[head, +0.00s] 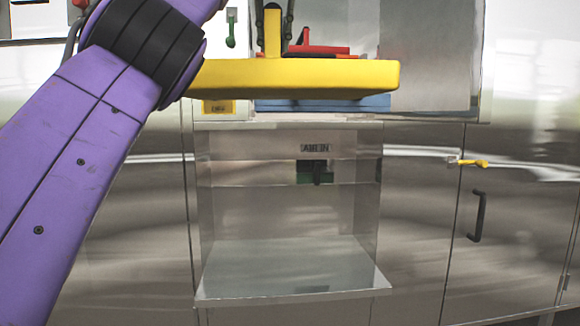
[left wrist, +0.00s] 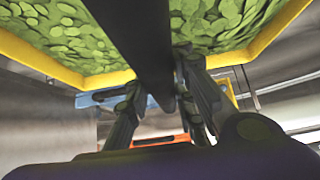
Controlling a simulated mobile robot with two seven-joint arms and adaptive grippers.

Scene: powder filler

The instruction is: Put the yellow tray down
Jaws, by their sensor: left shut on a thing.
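The yellow tray (head: 300,80) is level, high in the middle of the head view. Its upright yellow handle (head: 272,22) stands between the two dark fingers of my left gripper (head: 272,46), which is shut on it. In the left wrist view the yellow tray (left wrist: 110,80) holds many green flat pieces. A dark bar runs across it between the fingers of my left gripper (left wrist: 162,80). Whether the tray touches anything beneath it cannot be told. My right gripper is not in view.
A blue thing (head: 350,104) and a red thing (head: 315,50) show behind the tray. Below is an open steel recess with a bare shelf (head: 290,268). A door with a black handle (head: 478,216) and yellow latch (head: 472,163) is at right. A green handle (head: 231,28) is behind left.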

